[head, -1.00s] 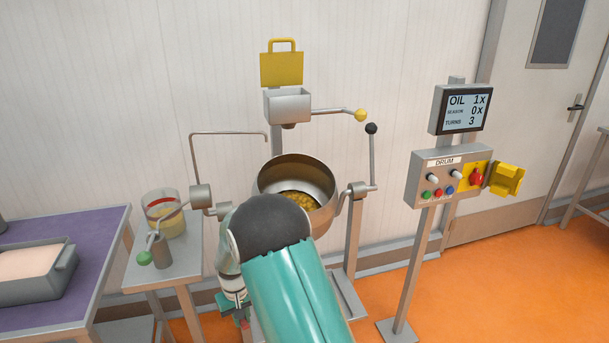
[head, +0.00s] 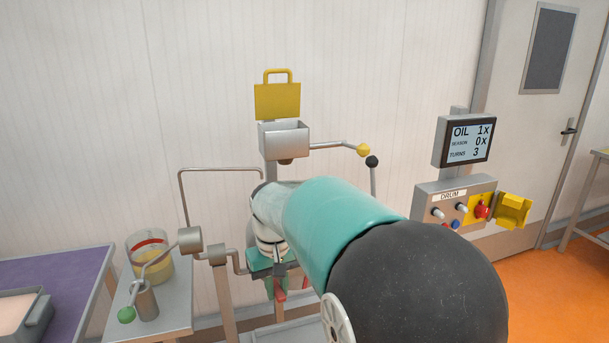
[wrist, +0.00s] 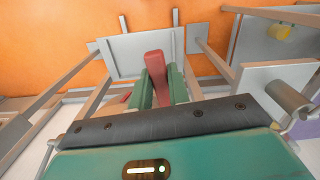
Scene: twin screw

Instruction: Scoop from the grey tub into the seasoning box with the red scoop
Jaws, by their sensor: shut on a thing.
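My gripper (head: 276,282) hangs low in front of the drum stand, left of centre in the head view. It is shut on the red scoop (wrist: 154,62), whose red part shows between the green fingers in the wrist view. The scoop's bowl and any load in it cannot be made out. The grey tub (head: 42,317), with pale pink contents, stands on the purple-topped table at the lower left, partly cut off and well apart from my gripper. The seasoning box (head: 284,140) is a grey metal box above and behind my gripper, with its yellow lid (head: 277,101) raised.
My arm covers the drum. A yellow-handled lever (head: 340,145) extends right from the box.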

